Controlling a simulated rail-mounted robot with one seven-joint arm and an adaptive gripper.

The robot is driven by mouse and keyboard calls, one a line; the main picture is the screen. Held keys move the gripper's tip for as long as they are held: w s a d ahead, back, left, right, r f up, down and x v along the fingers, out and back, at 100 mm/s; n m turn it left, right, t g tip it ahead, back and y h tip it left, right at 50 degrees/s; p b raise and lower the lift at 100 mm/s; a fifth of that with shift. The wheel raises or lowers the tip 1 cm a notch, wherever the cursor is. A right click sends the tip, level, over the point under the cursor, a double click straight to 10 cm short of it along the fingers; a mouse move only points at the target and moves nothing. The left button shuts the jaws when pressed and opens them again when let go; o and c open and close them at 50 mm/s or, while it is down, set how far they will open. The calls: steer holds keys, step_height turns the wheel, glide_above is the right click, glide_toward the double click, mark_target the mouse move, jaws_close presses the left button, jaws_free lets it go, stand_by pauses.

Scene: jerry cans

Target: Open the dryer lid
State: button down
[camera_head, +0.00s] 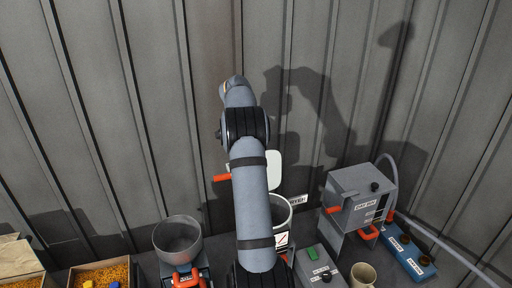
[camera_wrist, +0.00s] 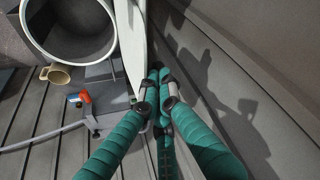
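The dryer, a pale-rimmed drum with a DRYER label (camera_head: 297,200), stands behind my arm in the head view. Its pale lid (camera_head: 275,170) stands raised, roughly upright, at the back of the rim; my arm hides part of it. In the wrist view the open drum mouth (camera_wrist: 72,30) is at the upper left, and the lid (camera_wrist: 130,45) shows nearly edge-on beside it. My gripper (camera_wrist: 158,74) has teal fingers with the tips close together, with nothing seen between them. They are just right of the lid, on the side away from the drum; contact cannot be told.
A grey metal bowl (camera_head: 178,240) stands left of my arm. A grey box machine (camera_head: 358,195) with a hose stands to the right, near a blue block (camera_head: 408,258) and a beige mug (camera_head: 362,274). The corrugated wall (camera_wrist: 260,60) is close to my gripper's right.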

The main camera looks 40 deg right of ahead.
steer(key=c, duration=2.3)
jaws_free()
steer(key=shift+s+d+f+g, duration=0.15)
steer(key=shift+s+f, duration=0.25)
steer(key=shift+f, duration=0.25)
steer(key=shift+s+a+f+g, duration=0.15)
steer(key=shift+s+f, duration=0.2)
steer(key=shift+f, duration=0.25)
steer(key=shift+o, duration=0.6)
steer(key=shift+d, duration=0.1)
steer(key=shift+o, duration=1.2)
steer(key=shift+w+r, duration=0.1)
steer(key=shift+r, duration=0.4)
steer(key=shift+o, duration=1)
steer(key=w+v, duration=0.1)
steer(key=v, duration=1.2)
steer(key=shift+d, duration=0.15)
steer(key=shift+r, duration=0.3)
steer(key=x, duration=0.8)
steer(key=shift+f, duration=0.45)
